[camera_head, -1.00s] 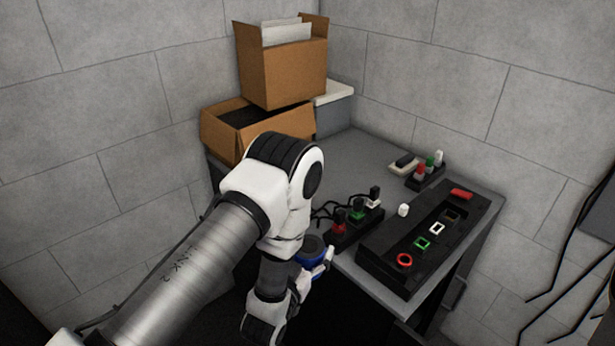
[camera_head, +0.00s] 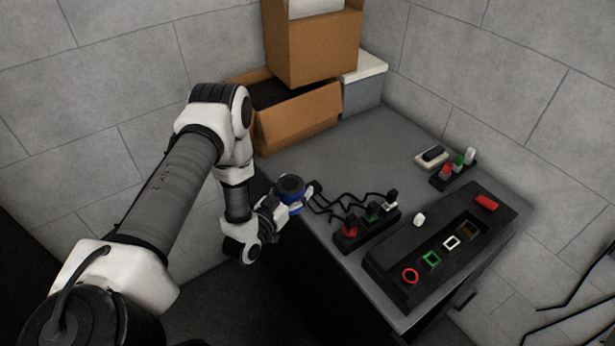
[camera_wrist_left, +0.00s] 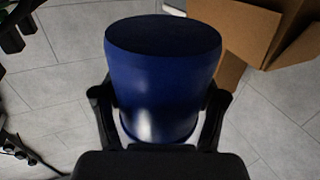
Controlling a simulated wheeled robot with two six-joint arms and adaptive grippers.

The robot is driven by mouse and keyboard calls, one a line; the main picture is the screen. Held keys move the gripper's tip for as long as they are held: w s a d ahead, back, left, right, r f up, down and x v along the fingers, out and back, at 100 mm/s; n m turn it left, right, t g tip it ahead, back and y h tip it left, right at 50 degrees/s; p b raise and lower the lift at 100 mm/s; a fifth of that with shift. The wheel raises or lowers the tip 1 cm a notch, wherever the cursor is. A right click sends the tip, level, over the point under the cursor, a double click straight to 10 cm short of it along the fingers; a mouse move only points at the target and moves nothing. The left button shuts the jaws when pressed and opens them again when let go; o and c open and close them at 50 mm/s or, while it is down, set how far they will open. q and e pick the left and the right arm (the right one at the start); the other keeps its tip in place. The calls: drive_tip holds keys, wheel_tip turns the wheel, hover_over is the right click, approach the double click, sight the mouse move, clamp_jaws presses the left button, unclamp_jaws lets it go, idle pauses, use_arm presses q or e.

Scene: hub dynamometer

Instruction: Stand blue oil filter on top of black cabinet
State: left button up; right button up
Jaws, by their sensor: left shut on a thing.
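The blue oil filter (camera_head: 289,190) is a short cylinder with a dark top, roughly upright. My left gripper (camera_head: 286,203) is shut on it, at the left edge of the black cabinet (camera_head: 355,148). The filter also shows large in the left wrist view (camera_wrist_left: 163,85), between the two black fingers (camera_wrist_left: 160,108) on its sides. From the head view I cannot tell whether the filter is above the grey cabinet top or just outside its edge. My right gripper is not in view.
Cardboard boxes (camera_head: 300,118) stand at the back left of the top. A switch block with cables (camera_head: 368,226) lies right of the filter, and a long black control panel (camera_head: 445,250) at the front right. The middle of the top is clear.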

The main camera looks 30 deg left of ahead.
use_arm(q)
drive_tip(key=w+b, duration=0.1)
drive_tip(key=w, duration=0.2)
drive_tip(key=w+a+f+b, duration=0.1)
drive_tip(key=w, duration=0.3)
drive_tip(key=w+a+b, duration=0.1)
drive_tip(key=w, duration=0.2)
drive_tip(key=shift+w+a+f+b, duration=0.15)
drive_tip(key=shift+w+f+b, duration=0.05)
drive_tip(key=shift+b, duration=0.15)
wheel_tip(320, 180, down, 2)
drive_tip(key=shift+f+b, duration=0.2)
drive_tip(key=shift+b, duration=0.65)
drive_tip(key=shift+f, duration=0.3)
drive_tip(key=shift+r, duration=0.15)
drive_tip(key=o, duration=1.5)
drive_tip(key=shift+o, duration=0.2)
